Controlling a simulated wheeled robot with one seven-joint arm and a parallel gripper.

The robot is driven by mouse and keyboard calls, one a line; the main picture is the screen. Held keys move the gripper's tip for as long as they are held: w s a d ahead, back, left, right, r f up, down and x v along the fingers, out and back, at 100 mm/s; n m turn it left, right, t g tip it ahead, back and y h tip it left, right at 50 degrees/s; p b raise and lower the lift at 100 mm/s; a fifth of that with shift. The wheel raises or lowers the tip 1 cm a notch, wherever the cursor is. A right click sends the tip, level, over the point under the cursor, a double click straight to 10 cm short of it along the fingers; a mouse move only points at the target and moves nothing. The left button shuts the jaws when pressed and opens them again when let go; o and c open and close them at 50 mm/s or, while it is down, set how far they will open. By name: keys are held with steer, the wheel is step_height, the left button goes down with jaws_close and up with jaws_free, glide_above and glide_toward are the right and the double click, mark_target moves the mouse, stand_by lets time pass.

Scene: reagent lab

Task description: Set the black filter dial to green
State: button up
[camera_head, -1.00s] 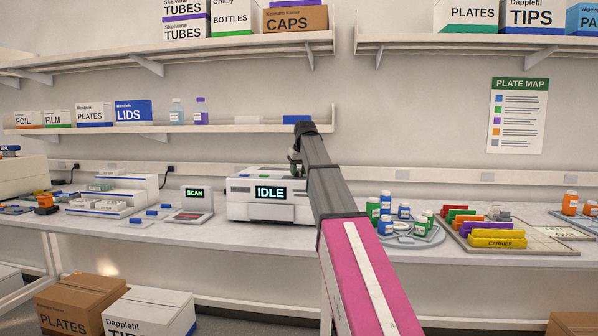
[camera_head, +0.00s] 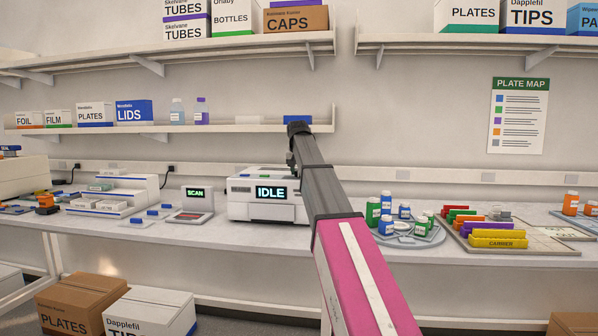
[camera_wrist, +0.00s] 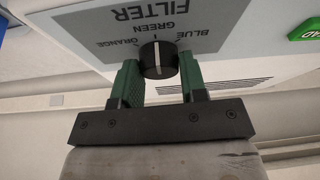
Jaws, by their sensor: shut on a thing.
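The black filter dial (camera_wrist: 158,60) shows in the wrist view on a grey panel marked FILTER, upside down in this picture. Its white pointer line stands nearly upright, toward the middle mark by GREEN. ORANGE is to its left and BLUE to its right. My gripper (camera_wrist: 158,72) has its two green fingers on either side of the dial and is shut on it. In the head view the dial is hidden behind my arm, at the white machine (camera_head: 245,205) with the IDLE screen.
A green button (camera_wrist: 306,28) is on the machine at the wrist view's upper right. In the head view a scanner (camera_head: 193,205) stands left of the machine. A round tray (camera_head: 425,238) with bottles stands to the right. A shelf (camera_head: 225,128) runs above.

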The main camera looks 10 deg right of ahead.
steer(key=o, duration=0.9)
steer(key=v, duration=1)
steer(key=shift+s+r, duration=0.2)
steer(key=shift+r, duration=0.15)
